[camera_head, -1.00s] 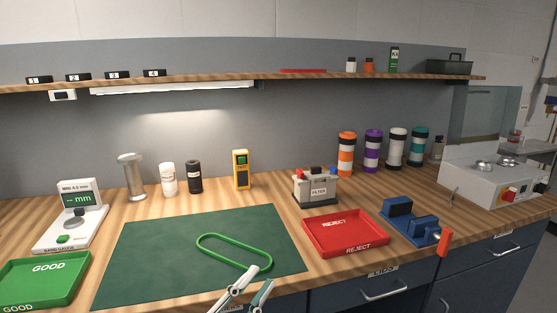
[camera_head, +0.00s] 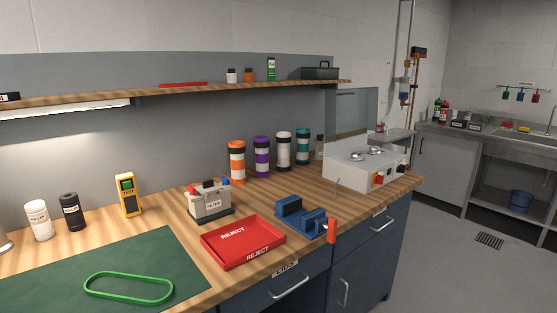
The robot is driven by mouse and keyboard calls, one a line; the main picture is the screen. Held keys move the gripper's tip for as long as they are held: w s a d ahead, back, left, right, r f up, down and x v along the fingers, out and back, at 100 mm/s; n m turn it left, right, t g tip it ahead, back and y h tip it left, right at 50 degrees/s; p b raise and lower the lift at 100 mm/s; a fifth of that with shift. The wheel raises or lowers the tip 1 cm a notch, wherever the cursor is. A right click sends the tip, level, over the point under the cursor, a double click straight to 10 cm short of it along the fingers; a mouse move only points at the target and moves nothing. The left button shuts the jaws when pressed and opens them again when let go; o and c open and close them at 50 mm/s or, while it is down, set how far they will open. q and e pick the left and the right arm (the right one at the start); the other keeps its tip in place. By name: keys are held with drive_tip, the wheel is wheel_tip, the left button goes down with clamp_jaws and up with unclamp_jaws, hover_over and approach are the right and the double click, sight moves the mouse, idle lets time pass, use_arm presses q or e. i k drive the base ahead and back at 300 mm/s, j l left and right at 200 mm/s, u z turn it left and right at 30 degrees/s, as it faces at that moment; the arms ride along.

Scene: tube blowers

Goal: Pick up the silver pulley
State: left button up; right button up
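Two round silver pieces (camera_head: 357,156) sit on top of the white machine (camera_head: 352,172) at the bench's right end. They look like pulleys, but they are small and I cannot tell whether one is the silver pulley. A silver metal piece (camera_head: 5,243) is cut off at the left edge. Neither of my grippers is in view.
A green belt loop (camera_head: 128,288) lies on the green mat (camera_head: 90,262). Striped canisters (camera_head: 237,160) stand behind. Open floor (camera_head: 450,265) lies right of the bench.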

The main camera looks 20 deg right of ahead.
sight(354, 158)
drive_tip(key=z, duration=1.2)
drive_tip(key=i+l+u, duration=0.25)
drive_tip(key=u, duration=0.15)
drive_tip(key=i+l+u, duration=0.15)
drive_tip(key=l+u, duration=0.25)
drive_tip(key=i+l+u, duration=0.1)
drive_tip(key=l, duration=0.4)
drive_tip(key=i+l+u, duration=0.1)
drive_tip(key=l, duration=0.4)
drive_tip(key=i+l, duration=0.2)
drive_tip(key=l, duration=0.3)
drive_tip(key=i+l+u, duration=0.15)
drive_tip(key=l, duration=0.35)
drive_tip(key=i+l, duration=0.1)
drive_tip(key=l, duration=0.9)
drive_tip(key=i+l, duration=0.15)
drive_tip(key=l, duration=0.3)
drive_tip(key=i+l, duration=0.1)
drive_tip(key=l, duration=0.4)
drive_tip(key=u, duration=0.05)
